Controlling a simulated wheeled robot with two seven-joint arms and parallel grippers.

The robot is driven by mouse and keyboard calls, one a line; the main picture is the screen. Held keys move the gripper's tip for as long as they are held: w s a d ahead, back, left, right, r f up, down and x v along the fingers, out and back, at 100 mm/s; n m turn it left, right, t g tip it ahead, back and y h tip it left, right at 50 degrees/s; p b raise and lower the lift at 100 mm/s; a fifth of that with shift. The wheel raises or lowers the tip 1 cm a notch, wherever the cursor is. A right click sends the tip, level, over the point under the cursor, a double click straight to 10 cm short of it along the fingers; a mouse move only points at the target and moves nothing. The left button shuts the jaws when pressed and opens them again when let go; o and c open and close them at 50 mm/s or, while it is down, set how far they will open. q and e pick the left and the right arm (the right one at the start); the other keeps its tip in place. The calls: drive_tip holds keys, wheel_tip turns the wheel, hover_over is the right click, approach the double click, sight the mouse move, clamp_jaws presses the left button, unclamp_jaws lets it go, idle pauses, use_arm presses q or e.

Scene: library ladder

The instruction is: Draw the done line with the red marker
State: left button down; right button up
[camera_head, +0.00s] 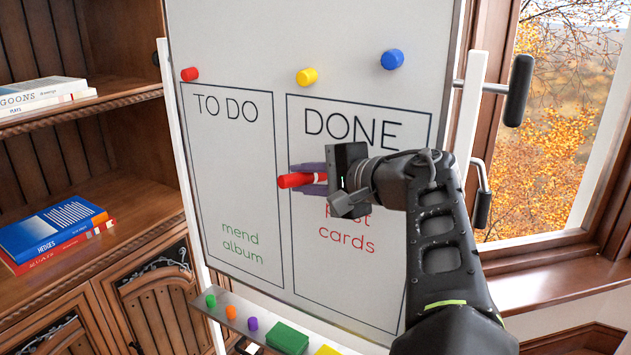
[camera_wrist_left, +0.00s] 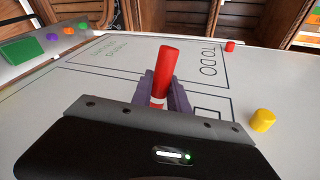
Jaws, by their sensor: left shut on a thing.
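The whiteboard (camera_head: 330,90) has a "TO DO" box (camera_head: 228,170) on the left and a "DONE" box (camera_head: 345,282) on the right. Green writing reads "mend album" in the first. Red writing, partly hidden by my gripper, ends in "cards" in the second. My left gripper (camera_head: 312,178) is shut on the red marker (camera_head: 294,180), in front of the upper DONE box. The marker points left in the head view. It also shows between the purple fingers in the left wrist view (camera_wrist_left: 168,68). I cannot tell whether its tip touches the board. My right gripper is out of view.
Red (camera_head: 190,74), yellow (camera_head: 306,76) and blue (camera_head: 392,59) magnets sit along the board's upper part. The tray (camera_head: 240,318) below holds several marker caps, a green block (camera_head: 287,338) and a yellow one. Bookshelves stand left, a window right.

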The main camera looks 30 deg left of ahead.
use_arm(q)
drive_tip(key=shift+a, duration=0.4)
drive_tip(key=a, duration=0.3)
drive_tip(key=shift+a, duration=0.3)
drive_tip(key=shift+s, duration=0.15)
drive_tip(key=s+b, duration=0.2)
drive_tip(key=s, duration=0.3)
drive_tip(key=shift+s+d, duration=0.1)
drive_tip(key=shift+s, duration=0.3)
idle(0.4)
